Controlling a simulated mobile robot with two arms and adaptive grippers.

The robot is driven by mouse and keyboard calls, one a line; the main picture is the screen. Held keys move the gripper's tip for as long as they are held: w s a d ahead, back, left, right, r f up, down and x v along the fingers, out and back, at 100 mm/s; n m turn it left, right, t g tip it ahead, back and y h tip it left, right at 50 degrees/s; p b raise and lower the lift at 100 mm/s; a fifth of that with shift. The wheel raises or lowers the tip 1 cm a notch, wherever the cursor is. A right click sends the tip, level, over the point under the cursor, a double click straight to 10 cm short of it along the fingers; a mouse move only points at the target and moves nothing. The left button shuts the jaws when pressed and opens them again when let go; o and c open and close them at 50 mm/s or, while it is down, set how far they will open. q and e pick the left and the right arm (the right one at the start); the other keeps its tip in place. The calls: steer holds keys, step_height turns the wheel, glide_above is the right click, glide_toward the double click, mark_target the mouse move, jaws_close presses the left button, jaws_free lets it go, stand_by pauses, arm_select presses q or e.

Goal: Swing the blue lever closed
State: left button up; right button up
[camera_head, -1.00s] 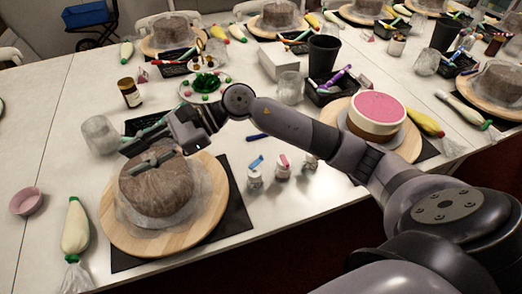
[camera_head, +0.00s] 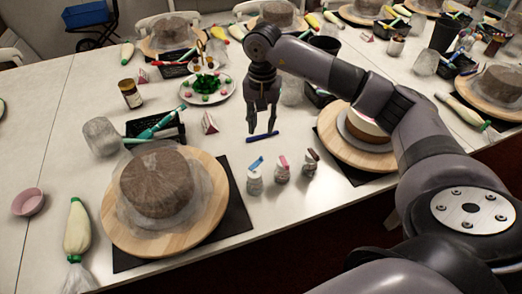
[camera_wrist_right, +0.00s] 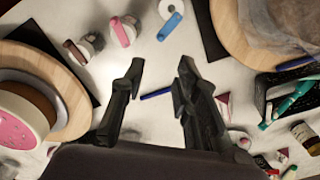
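The blue lever (camera_head: 256,162) sits on top of a small whitish bottle (camera_head: 254,184), the leftmost of three in a row. It slants up to the right and looks raised. In the right wrist view the blue lever (camera_wrist_right: 170,26) is at the top, beyond the fingertips. My right gripper (camera_head: 262,124) points down above the table, behind the bottles, near a blue pen (camera_head: 262,137). In the right wrist view the right gripper (camera_wrist_right: 161,72) is open and empty, with a wide gap between its fingers. My left gripper is not in view.
Bottles with a pink top (camera_head: 283,172) and a dark top (camera_head: 310,165) stand right of the lever's bottle. A brown cake (camera_head: 156,185) on a wooden turntable (camera_head: 205,218) is to the left. A pink-topped cake on another turntable (camera_head: 335,148) is to the right.

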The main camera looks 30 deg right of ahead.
mark_target(261, 157)
step_height(261, 157, down, 12)
steer(key=shift+a+r+p, duration=0.1)
steer(key=shift+p, duration=0.9)
steer(key=shift+w, duration=0.1)
jaws_close()
